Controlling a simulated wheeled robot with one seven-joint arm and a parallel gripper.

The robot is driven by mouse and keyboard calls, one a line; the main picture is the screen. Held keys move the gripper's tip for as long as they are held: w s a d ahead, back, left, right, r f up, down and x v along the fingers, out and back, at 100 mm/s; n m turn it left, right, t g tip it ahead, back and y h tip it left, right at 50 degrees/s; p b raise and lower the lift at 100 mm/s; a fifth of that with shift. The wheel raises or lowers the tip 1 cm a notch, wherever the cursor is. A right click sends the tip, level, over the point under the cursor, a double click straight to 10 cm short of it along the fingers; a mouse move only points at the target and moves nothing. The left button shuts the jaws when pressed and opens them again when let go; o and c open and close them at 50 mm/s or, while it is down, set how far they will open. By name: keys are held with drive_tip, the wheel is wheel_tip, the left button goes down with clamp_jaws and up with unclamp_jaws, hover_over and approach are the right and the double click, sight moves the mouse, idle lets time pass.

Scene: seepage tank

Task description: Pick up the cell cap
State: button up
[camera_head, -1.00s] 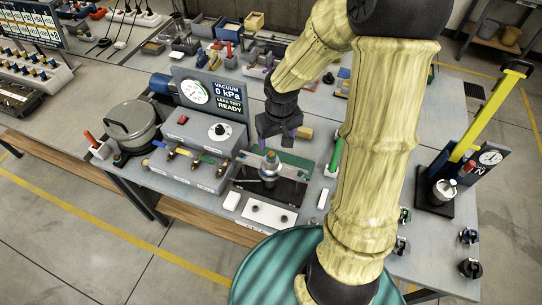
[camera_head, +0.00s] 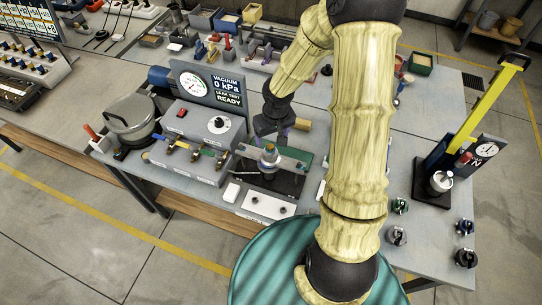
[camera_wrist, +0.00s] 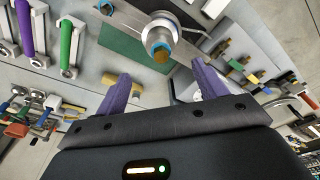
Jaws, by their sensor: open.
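A silvery round cell (camera_head: 269,158) stands on a dark stand near the front of the bench. My gripper (camera_head: 270,128) is just above and behind the cell in the head view. Its purple fingers (camera_wrist: 162,88) are spread and empty. The cap lies beyond the fingertips, between their lines, and appears apart from them.
Left of the cell is a grey valve box (camera_head: 207,130) with a gauge panel (camera_head: 208,88). A white plate (camera_head: 268,204) lies in front. A green mat (camera_wrist: 135,55) and a tan block (camera_wrist: 122,82) are near the fingers. A yellow-armed press (camera_head: 480,115) stands right.

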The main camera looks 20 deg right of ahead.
sight(271, 147)
drive_tip(key=f, duration=0.4)
drive_tip(key=shift+w+a+f, duration=0.15)
drive_tip(key=shift+w+f, duration=0.2)
drive_tip(key=shift+f, duration=0.2)
drive_tip(key=shift+f, duration=0.5)
drive_tip(key=f+b, duration=0.1)
drive_tip(key=f, duration=0.3)
drive_tip(key=shift+w+f, duration=0.1)
drive_tip(key=shift+w, duration=0.1)
drive_tip(key=c, duration=1.3)
drive_tip(key=shift+c, duration=0.3)
